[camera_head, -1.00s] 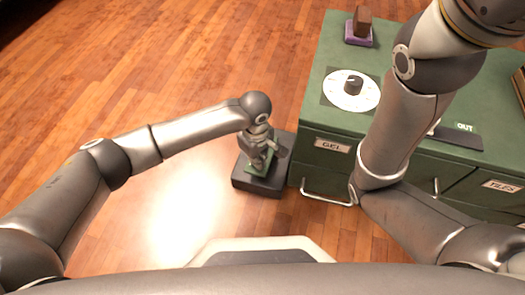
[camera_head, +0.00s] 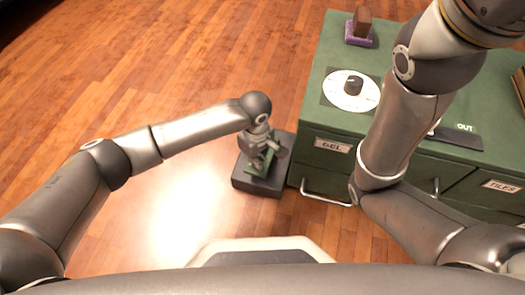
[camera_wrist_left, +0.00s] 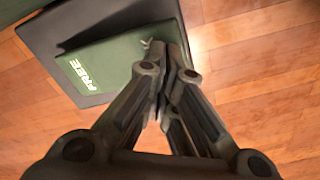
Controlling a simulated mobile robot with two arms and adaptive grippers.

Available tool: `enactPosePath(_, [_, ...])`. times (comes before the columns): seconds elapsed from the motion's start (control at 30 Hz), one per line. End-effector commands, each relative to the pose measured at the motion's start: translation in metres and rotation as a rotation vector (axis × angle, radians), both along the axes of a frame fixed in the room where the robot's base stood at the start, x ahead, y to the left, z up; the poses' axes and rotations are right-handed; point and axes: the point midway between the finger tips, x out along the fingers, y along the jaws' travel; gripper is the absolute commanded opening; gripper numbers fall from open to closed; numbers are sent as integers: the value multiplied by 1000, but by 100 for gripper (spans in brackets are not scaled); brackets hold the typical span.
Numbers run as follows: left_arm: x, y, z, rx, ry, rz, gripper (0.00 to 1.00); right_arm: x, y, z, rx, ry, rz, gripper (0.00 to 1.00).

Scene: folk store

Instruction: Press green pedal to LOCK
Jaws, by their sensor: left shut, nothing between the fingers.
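The green pedal (camera_wrist_left: 112,60) sits on a dark base plate (camera_wrist_left: 48,38) on the floor, with the word FREE showing on its left part in the left wrist view. In the head view the base (camera_head: 256,188) stands beside the green cabinet, and my gripper partly covers the pedal. My left gripper (camera_head: 259,160) points down over the pedal. Its fingers are shut and empty, and in the left wrist view the fingertips (camera_wrist_left: 165,68) overlap the pedal's right part. I cannot tell whether they touch it. My right arm crosses over the cabinet; its gripper is out of frame.
The green cabinet (camera_head: 313,120) stands right of the pedal, with a metal handle (camera_head: 326,197) on its front near the base. On its top are a white dial (camera_head: 345,97) and a brown block on a purple pad (camera_head: 360,32). Wooden floor at left is clear.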

Motion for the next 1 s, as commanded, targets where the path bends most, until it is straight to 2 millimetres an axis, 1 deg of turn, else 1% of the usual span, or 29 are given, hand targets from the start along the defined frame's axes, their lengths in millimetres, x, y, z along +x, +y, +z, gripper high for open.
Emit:
enactPosePath(0.27, [0,0,-4,-1,1,0,0,0,0,-1,0,1,0,0])
enactPosePath(1.0, [0,0,-30,1,1,1,0,1,0,-5,0,2,-1,0])
